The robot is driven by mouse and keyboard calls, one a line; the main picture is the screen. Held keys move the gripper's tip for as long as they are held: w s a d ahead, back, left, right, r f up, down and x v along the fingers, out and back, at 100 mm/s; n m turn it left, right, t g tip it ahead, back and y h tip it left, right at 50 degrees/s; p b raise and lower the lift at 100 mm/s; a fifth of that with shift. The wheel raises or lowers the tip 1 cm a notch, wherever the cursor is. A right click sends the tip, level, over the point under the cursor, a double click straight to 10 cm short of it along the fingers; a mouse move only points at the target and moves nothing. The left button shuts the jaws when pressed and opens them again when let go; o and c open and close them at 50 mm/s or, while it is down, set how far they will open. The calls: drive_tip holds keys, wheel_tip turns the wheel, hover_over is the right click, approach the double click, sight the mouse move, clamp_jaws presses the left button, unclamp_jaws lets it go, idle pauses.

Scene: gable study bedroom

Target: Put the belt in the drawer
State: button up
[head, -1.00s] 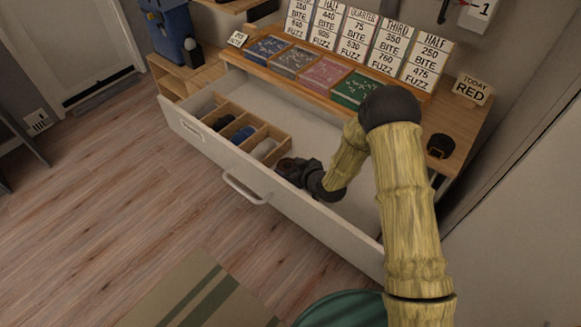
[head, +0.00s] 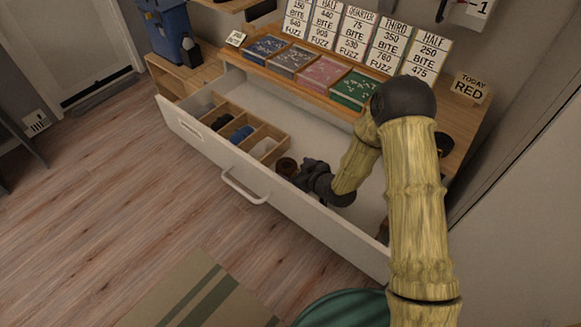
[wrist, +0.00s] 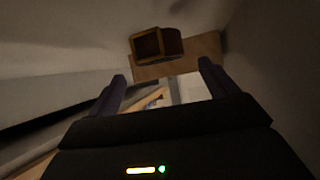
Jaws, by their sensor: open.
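The divider tray (head: 268,128) holds dark and blue rolled items. A black round item (head: 445,142) on the desktop (head: 463,121) is partly hidden by my arm. Card boxes (head: 355,88) and signs line the desktop above the drawer. A small brown thing (head: 383,230) shows at the drawer's right end.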

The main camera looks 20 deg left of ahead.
drive_tip(key=shift+v, duration=1.8)
drive_tip(key=s+d+r+m+h, duration=0.1)
drive_tip(key=d+r+m+h, duration=0.3)
drive_tip(key=d, duration=0.5)
drive_tip(key=d+r+m+h, duration=0.1)
drive_tip(key=d+r+h, duration=0.3)
drive_tip(key=d, duration=0.5)
drive_tip(key=s+d+r+m+g+h, duration=0.1)
drive_tip(key=s+d+r+m+g, duration=0.1)
drive_tip(key=s, duration=0.5)
drive_tip(key=s+d+r+m+g, duration=0.2)
drive_tip(key=s+d+r+m, duration=0.1)
drive_tip(key=s+d+r, duration=0.3)
drive_tip(key=shift+s+d+m+g+h, duration=0.35)
drive_tip(key=shift+s+d, duration=0.5)
drive_tip(key=shift+d, duration=0.4)
